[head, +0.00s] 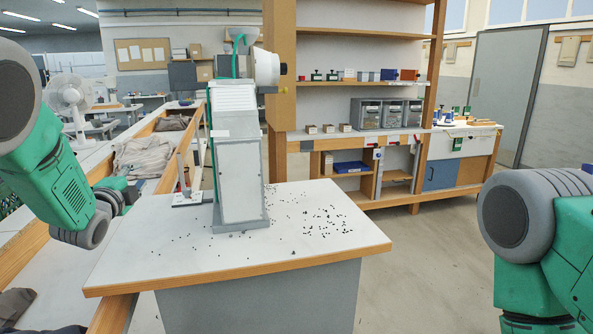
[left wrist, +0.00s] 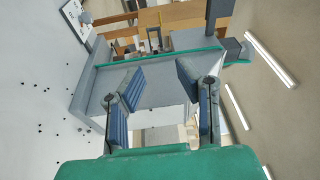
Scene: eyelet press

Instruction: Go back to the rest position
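The eyelet press (head: 237,160), a tall grey-white machine with a green cable, stands upright on a white-topped table. My left arm comes in at the left edge, and its green wrist part (head: 110,190) is left of the press, beyond the table's left edge. In the left wrist view my left gripper (left wrist: 160,78) has its two blue-grey fingers spread with nothing between them. The grey press body (left wrist: 150,92) shows behind the fingers. My right arm shows at the right edge; its gripper is out of frame.
The table (head: 330,255) has a wooden edge, with small black bits (head: 320,222) scattered right of the press. A wooden bench (head: 150,130) with grey cloth runs along the left. A shelf unit (head: 350,55) stands behind. The floor (head: 430,255) right of the table is clear.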

